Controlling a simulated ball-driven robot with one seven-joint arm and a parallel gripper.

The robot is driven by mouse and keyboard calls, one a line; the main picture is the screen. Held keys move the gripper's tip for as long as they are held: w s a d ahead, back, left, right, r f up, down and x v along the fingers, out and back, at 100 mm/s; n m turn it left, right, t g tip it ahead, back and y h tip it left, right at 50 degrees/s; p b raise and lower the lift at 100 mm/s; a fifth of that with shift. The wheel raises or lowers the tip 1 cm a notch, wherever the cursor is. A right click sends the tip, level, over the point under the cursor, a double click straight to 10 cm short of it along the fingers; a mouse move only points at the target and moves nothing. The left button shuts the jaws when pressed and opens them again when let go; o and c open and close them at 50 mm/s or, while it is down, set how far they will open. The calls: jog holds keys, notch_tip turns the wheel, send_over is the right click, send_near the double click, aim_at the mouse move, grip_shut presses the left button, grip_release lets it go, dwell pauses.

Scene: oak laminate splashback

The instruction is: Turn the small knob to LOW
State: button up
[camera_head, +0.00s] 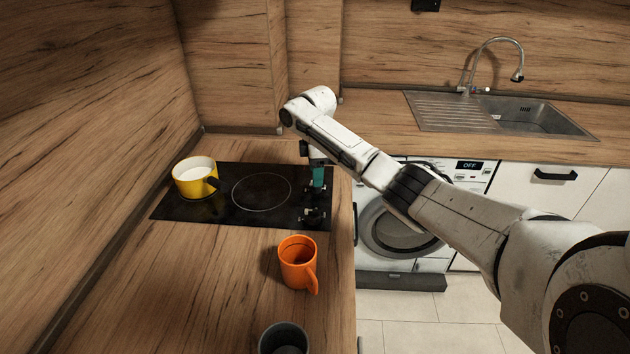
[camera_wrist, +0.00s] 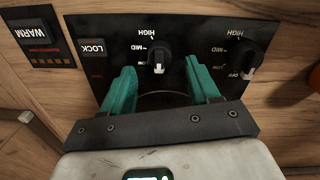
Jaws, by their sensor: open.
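In the wrist view, a black knob (camera_wrist: 158,52) stands on the black panel between the two teal fingers of my gripper (camera_wrist: 160,68). My gripper is open, over the cooktop's right side in the head view (camera_head: 318,177).
An orange mug (camera_head: 296,266) and a dark grey cup (camera_head: 283,340) stand on the counter nearer me. The wrist view shows LOCK (camera_wrist: 92,48) and WARM (camera_wrist: 35,33) labels left of the knobs.

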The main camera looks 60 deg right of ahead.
jog(key=shift+d+f, duration=0.1)
jog(key=shift+f, duration=2.1)
jog(key=c, duration=1)
